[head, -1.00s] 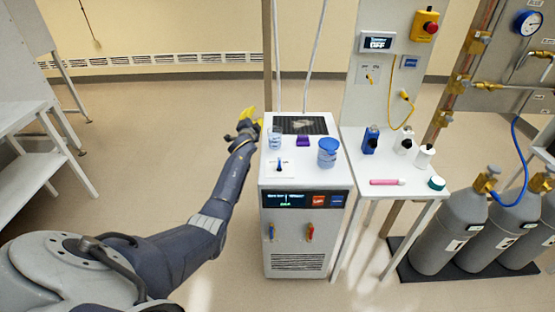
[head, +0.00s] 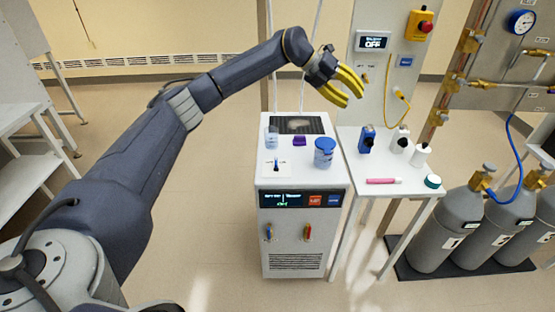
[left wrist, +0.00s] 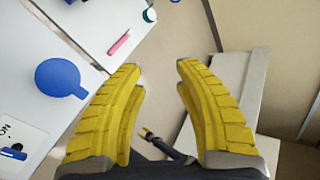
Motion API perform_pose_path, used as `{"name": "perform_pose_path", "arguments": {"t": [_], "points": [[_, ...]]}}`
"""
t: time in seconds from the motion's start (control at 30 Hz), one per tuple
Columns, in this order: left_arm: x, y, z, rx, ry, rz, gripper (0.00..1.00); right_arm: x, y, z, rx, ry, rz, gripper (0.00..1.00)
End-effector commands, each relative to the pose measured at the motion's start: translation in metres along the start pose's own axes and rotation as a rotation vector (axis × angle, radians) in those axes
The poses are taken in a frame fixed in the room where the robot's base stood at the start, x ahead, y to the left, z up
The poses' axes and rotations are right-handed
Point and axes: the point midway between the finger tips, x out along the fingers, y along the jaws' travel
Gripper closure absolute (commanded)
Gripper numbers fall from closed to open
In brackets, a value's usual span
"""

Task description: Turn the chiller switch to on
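The chiller (head: 303,258) is a white cabinet with a dark display (head: 283,199) on its upper front. The chiller switch (head: 276,163) is a small dark-blue lever on a white plate on its top, at the front left. In the left wrist view the switch (left wrist: 12,153) shows at the lower left edge, with part of its lettering cut off by the frame. My left gripper (head: 352,95) is open and empty, in the air above and right of the chiller. Its yellow fingers (left wrist: 160,66) are apart in the left wrist view. My right gripper is not in view.
A blue-lidded jar (head: 324,155), a clear beaker (head: 272,138) and a purple item (head: 299,141) stand on the chiller. Bottles and a pink pen (head: 383,181) are on the side table (head: 352,150). A wall display (head: 373,43) reads OFF. Gas cylinders (head: 437,232) stand at right.

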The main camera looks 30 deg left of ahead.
Motion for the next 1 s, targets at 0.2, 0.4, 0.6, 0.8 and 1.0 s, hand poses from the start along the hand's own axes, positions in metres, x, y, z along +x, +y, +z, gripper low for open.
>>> {"name": "perform_pose_path", "arguments": {"t": [0.2,0.4,0.6,0.8,1.0], "points": [[-0.046,0.105,-0.039,-0.181,0.119,0.477,0.67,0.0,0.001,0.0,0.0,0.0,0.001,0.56],[-0.1,0.169,-0.064,-0.357,0.129,0.778,0.67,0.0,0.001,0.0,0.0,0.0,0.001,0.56],[-0.129,0.196,-0.077,-0.451,0.117,0.915,0.67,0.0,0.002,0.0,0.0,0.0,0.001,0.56],[-0.126,0.21,-0.084,-0.467,0.117,0.938,0.67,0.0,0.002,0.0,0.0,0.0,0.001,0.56],[-0.106,0.234,-0.093,-0.466,0.119,0.936,0.67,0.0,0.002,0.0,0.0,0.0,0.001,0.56]]}}
